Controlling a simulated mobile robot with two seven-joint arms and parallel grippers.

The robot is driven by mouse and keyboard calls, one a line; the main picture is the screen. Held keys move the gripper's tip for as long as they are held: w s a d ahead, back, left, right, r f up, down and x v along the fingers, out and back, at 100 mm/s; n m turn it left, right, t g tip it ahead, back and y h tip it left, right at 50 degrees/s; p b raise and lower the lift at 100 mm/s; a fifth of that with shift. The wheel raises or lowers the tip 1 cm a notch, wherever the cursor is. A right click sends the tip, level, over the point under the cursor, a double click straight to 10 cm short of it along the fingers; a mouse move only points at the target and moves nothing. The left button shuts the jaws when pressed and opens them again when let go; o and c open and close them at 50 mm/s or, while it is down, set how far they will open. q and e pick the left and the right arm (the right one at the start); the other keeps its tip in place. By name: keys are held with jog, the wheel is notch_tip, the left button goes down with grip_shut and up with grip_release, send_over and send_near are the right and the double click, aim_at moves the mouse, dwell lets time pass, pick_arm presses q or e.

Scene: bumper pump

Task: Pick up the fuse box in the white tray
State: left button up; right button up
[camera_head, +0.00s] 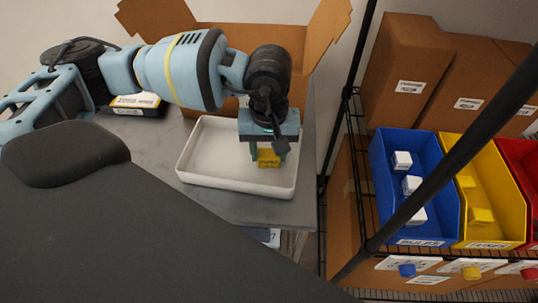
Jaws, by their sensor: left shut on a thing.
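The white tray (208,160) lies on the grey table, left of the shelf rack. The fuse box is a small yellow box (268,158) at the right side of the tray. My left gripper (268,152) points down over the tray and is shut on the yellow box, with a finger at each side. The gripper body hides the top of the box. I cannot tell whether the box touches the tray floor. My right gripper is not in view.
An open cardboard box (290,42) stands behind the tray. A black-and-yellow box (137,104) lies at the table's back left. The rack at right has a black post (455,150) and blue (442,205), yellow (505,190) and red (522,155) bins.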

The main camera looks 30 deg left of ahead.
aim_at(269, 154)
pick_arm(q)
notch_tip(269, 154, up, 10)
dwell(0.6)
